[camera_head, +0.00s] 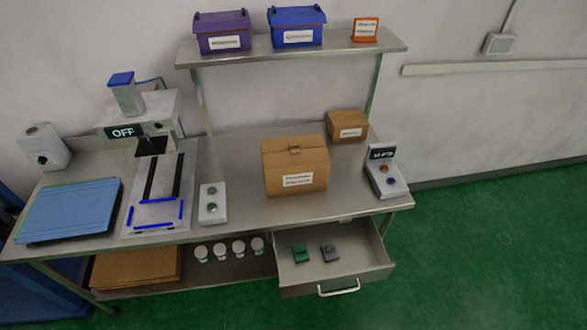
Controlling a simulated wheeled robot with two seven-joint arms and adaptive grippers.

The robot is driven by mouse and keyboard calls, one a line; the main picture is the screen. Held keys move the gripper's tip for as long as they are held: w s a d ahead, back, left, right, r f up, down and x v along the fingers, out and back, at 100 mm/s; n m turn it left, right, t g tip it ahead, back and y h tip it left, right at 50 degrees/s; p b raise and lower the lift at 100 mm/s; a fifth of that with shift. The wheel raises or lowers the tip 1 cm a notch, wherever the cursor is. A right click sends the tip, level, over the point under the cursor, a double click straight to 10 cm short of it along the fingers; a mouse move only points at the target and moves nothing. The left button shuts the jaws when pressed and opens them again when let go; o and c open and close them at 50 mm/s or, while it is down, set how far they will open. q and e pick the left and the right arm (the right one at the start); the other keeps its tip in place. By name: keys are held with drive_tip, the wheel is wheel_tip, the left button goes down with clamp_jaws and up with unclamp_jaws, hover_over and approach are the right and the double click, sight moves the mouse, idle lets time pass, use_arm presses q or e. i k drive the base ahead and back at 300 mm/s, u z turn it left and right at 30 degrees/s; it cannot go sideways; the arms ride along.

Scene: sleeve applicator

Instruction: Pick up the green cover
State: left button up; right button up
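The green cover (301,253) is a small green block-like piece lying in the open drawer (372,260) under the table, left of the drawer's middle. A similar grey piece (329,253) lies just to its right, apart from it. The drawer is pulled out toward the front, with a pale handle (339,288) on its front face. Neither of my grippers shows in the head view.
The metal table (235,165) holds a cardboard box (295,168), a machine reading OFF (125,131), a button box (213,204), a blue stack (70,210) and a grey control box (385,178). A shelf (350,47) with bins stands above. White jars (238,248) sit below. Green floor at right is clear.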

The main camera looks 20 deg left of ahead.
sight(301, 255)
drive_tip(key=u, duration=1.5)
drive_tip(key=k, duration=0.9)
drive_tip(key=z, duration=1.55)
